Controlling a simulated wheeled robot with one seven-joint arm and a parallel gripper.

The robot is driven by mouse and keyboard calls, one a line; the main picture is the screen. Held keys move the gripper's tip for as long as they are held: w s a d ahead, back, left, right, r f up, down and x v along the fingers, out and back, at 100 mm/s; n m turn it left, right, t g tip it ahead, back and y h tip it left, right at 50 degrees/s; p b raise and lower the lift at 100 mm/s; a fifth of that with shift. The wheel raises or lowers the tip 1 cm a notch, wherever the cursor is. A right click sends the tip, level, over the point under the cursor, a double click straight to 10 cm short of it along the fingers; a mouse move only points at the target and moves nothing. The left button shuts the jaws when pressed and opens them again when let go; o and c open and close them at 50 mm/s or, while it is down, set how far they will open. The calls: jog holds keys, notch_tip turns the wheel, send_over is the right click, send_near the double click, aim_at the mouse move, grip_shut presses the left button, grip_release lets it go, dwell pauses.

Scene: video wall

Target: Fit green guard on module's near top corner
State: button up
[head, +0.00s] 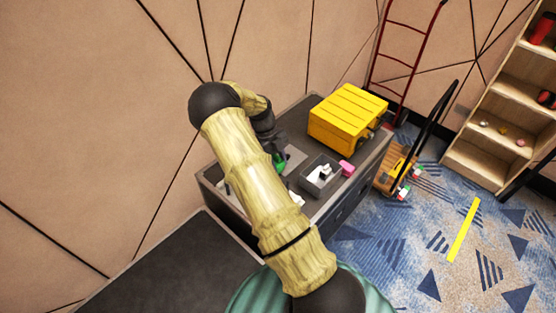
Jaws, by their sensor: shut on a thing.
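My gripper (270,145) reaches down over the left part of the dark grey cabinet top (324,204). It is shut on a small green piece, the green guard (279,163), which shows just below the dark gripper body. My arm hides much of the cabinet top to the left of and below the guard. I cannot make out the module or its near top corner for certain. I cannot tell whether the guard touches anything beneath it.
A grey open tray (310,187) holding white and dark pieces lies right of my arm. A pink block (347,168) is beside it, and a yellow case (347,117) stands behind. A wooden shelf (480,164) and a red ladder-like frame (398,60) stand farther right.

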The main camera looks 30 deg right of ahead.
jog(key=shift+f, duration=0.75)
jog(key=shift+b, duration=0.35)
dwell(0.8)
jog(key=shift+f+b, duration=1.25)
jog(key=shift+f, duration=0.55)
jog(key=shift+f+b, duration=0.3)
jog(key=shift+f, duration=0.2)
dwell(0.4)
jog(key=o, duration=1.5)
jog(key=shift+r, duration=0.15)
jog(key=shift+r+p, duration=2.35)
jog(key=shift+r, duration=1.55)
